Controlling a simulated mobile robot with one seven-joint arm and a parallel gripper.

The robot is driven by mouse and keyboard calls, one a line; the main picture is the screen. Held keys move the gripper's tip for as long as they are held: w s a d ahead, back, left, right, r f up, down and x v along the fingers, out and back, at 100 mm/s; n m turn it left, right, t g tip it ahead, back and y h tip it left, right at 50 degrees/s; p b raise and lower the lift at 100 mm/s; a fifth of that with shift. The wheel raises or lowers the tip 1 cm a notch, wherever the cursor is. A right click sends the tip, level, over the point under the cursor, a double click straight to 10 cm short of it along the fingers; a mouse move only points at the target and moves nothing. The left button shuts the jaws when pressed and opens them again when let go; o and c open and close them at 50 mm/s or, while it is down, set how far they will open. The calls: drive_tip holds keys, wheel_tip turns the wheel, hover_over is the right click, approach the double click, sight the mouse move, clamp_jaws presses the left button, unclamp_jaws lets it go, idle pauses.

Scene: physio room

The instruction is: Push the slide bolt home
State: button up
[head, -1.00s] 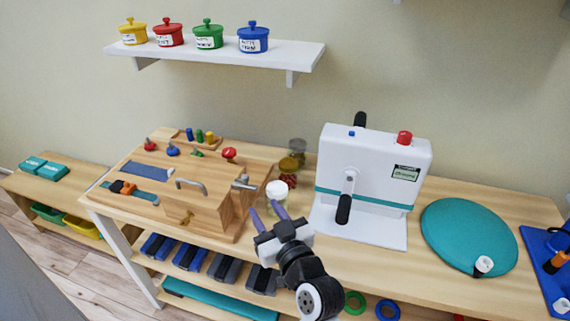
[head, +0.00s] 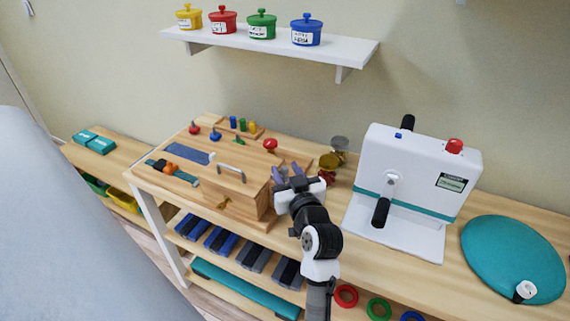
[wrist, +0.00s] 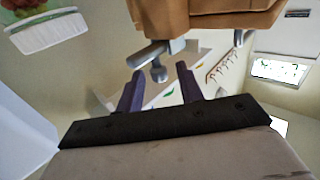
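The slide bolt (wrist: 157,58) shows in the wrist view as a grey metal rod with a rounded knob, at the edge of a wooden box. In the head view the bolt is mostly hidden behind my gripper (head: 288,172), at the right end of the wooden activity box (head: 235,192). My gripper is open, with two purple fingers apart and nothing between them. In the wrist view my gripper (wrist: 160,70) points at the knob, which lies just beyond and between the fingertips. I cannot tell whether either finger touches it.
A white machine (head: 410,185) with a black-handled crank stands right of my gripper. Brass-coloured objects (head: 330,162) stand behind it. A jar with a white lid (wrist: 50,35) shows in the wrist view. A teal disc (head: 512,258) lies far right. A shelf with pots (head: 345,52) hangs above.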

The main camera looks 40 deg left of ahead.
drive_tip(key=shift+x, duration=0.8)
drive_tip(key=shift+c, duration=0.5)
clamp_jaws()
